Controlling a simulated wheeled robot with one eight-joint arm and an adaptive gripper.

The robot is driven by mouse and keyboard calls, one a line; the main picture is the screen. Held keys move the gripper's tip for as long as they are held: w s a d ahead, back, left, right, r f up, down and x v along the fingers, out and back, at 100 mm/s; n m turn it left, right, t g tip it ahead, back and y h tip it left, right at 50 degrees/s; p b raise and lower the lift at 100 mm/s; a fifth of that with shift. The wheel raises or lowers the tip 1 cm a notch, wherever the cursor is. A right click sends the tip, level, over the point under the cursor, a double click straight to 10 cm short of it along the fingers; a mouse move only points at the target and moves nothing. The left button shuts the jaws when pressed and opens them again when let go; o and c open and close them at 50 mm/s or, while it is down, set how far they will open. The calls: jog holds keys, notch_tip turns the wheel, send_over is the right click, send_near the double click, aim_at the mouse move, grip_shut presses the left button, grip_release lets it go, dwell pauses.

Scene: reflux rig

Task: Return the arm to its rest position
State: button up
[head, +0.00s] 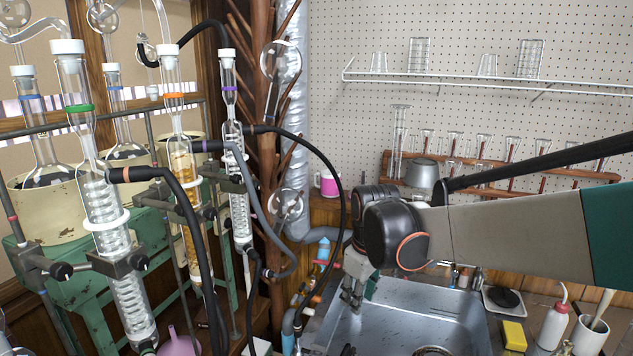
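My arm (515,235) reaches in from the right edge and bends down at a dark wrist joint. My gripper (352,297) hangs from it, fingers pointing down, over the left part of the metal sink (415,310). The fingers look small and partly overlap, so how far apart they are is unclear. I see nothing held between them.
Glass condensers (108,215) with black hoses (190,200) stand on a green rig at the left. A wall rack (500,172) holds glassware behind the arm. A wash bottle (553,325) and yellow sponge (514,336) stand at right.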

jog(key=s+d+r+m+t, duration=0.1)
jog(key=s+d+m, duration=0.3)
jog(key=s, duration=0.7)
jog(key=s+d+r+m+t, duration=0.1)
jog(key=s+d+m+t, duration=0.2)
jog(key=s, duration=0.8)
jog(key=d+m, duration=0.2)
jog(key=d, duration=0.1)
jog(key=shift+s+d+r+t, duration=0.3)
jog(key=shift+d+t, duration=0.1)
